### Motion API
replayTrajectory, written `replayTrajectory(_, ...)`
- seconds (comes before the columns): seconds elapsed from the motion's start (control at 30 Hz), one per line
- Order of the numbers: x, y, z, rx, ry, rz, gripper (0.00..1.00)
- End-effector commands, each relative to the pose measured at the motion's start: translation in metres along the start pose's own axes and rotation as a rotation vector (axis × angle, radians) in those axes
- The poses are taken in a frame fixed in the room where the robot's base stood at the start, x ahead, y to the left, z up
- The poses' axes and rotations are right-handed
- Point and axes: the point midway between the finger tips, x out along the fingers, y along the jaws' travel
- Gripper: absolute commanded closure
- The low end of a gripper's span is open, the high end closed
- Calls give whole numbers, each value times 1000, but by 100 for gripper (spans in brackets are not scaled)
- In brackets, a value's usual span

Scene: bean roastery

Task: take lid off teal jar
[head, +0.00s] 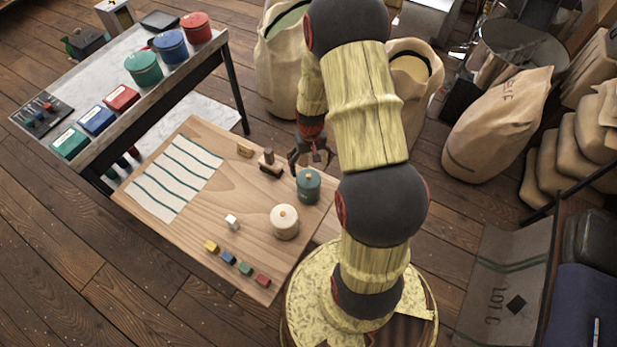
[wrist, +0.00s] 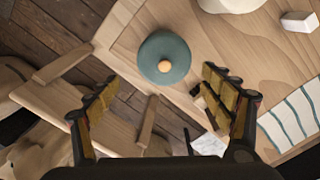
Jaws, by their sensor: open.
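The teal jar (head: 308,195) stands near the right edge of the wooden table. Its round teal lid (head: 309,178) with a small wooden knob sits on it. In the wrist view I see the lid (wrist: 150,50) from above, with its knob (wrist: 165,66) uncovered; the jar body is mostly hidden beneath. My gripper (head: 311,158) is just behind the jar in the head view. It is open and empty in the wrist view (wrist: 163,98), its fingers spread below the lid in the picture and apart from it.
A cream jar (head: 285,223) stands near the teal jar. A stamp with a wooden handle (head: 269,164) is close to my gripper. A white cube (head: 232,222), several coloured blocks and a striped cloth (head: 175,178) lie farther left. The table's middle is clear.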

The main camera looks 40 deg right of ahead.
Motion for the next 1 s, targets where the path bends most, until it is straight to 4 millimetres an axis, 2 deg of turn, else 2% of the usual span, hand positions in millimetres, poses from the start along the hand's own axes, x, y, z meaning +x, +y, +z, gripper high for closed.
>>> replayTrajectory(0.3,40,-8,4,1,-1,0,19)
replayTrajectory(0.43,52,-7,4,0,0,0,19)
replayTrajectory(0.7,54,-7,4,0,2,0,19)
replayTrajectory(1.0,54,-7,4,0,1,0,36)
